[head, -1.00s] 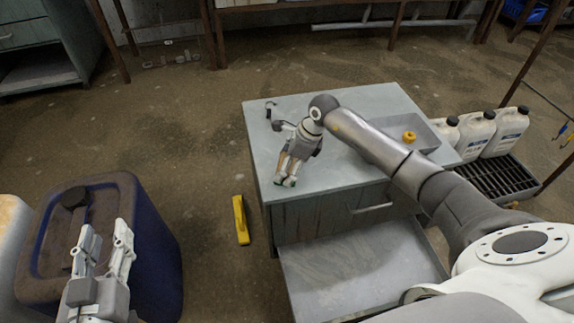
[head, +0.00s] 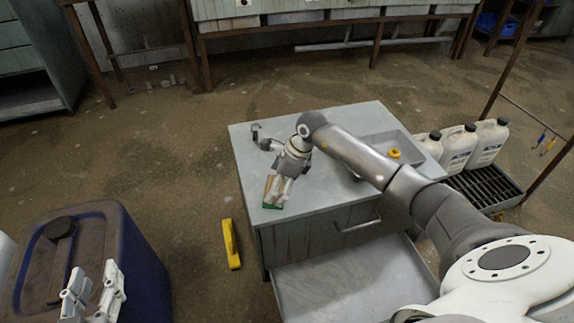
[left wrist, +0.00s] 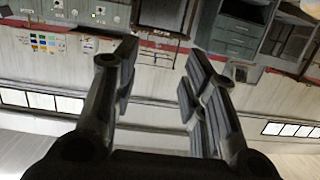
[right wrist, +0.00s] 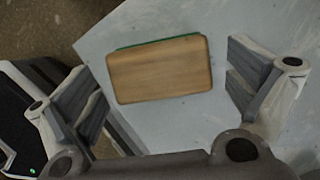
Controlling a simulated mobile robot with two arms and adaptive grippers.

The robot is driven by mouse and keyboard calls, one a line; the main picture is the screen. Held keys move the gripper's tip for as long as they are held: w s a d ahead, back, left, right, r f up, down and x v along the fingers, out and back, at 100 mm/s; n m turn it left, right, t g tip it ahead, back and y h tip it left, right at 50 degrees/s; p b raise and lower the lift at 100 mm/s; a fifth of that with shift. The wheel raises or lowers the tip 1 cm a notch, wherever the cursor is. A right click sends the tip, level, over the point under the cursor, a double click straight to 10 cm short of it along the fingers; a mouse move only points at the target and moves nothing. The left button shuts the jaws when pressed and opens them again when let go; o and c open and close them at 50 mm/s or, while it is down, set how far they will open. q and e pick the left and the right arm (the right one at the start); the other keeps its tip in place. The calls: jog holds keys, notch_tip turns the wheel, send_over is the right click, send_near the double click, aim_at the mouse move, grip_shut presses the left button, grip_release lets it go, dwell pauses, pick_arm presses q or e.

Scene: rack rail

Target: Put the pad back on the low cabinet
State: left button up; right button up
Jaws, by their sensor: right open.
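The pad is a wooden block with a green edge. In the head view the pad (head: 269,187) lies on top of the low cabinet (head: 345,193), near its front left corner. In the right wrist view the pad (right wrist: 160,69) lies flat on the cabinet's grey top. My right gripper (head: 279,197) is open above the pad. In the right wrist view its fingers stand apart on either side of the pad with gaps, not gripping it. My left gripper (head: 92,287) is open and empty in front of the blue container; its spread fingers show in the left wrist view (left wrist: 160,95).
A grey tray with a yellow object (head: 394,153) sits on the cabinet's right side. The drawer (head: 350,275) below is pulled out. A yellow bar (head: 231,244) lies on the floor. A blue container (head: 140,262) stands left; white jugs (head: 458,148) stand right.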

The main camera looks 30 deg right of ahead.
jog(key=p+v, duration=0.2)
jog(key=v, duration=0.8)
jog(key=s+a+r+m+t+y, duration=0.15)
jog(key=a+y, duration=0.25)
jog(key=a, duration=0.5)
jog(key=a+r+t+y, duration=0.15)
jog(key=a+y, duration=0.25)
jog(key=a, duration=0.5)
jog(key=s+a+r+m+t+y, duration=0.2)
jog(key=a+r+m+t+y, duration=0.4)
jog(key=r+m, duration=0.5)
jog(key=s+d+f+m+t+h, duration=0.1)
jog(key=d+f+m+t+h, duration=0.15)
jog(key=d+m+h, duration=0.5)
jog(key=d+f+m+t+h, duration=0.2)
jog(key=m+t+h, duration=0.2)
jog(key=m+h, duration=0.75)
pick_arm(q)
jog(key=s+a+f+g+y, duration=0.2)
jog(key=s+a+f+g, duration=0.1)
jog(key=s+f+g, duration=0.3)
notch_tip(320, 180, down, 3)
jog(key=shift+r, duration=0.1)
pick_arm(e)
jog(key=s+f+m+g+y, duration=0.3)
jog(key=s+f+m+g, duration=0.6)
jog(key=s+f+m, duration=0.4)
jog(key=shift+s+f, duration=0.55)
jog(key=shift+s, duration=0.1)
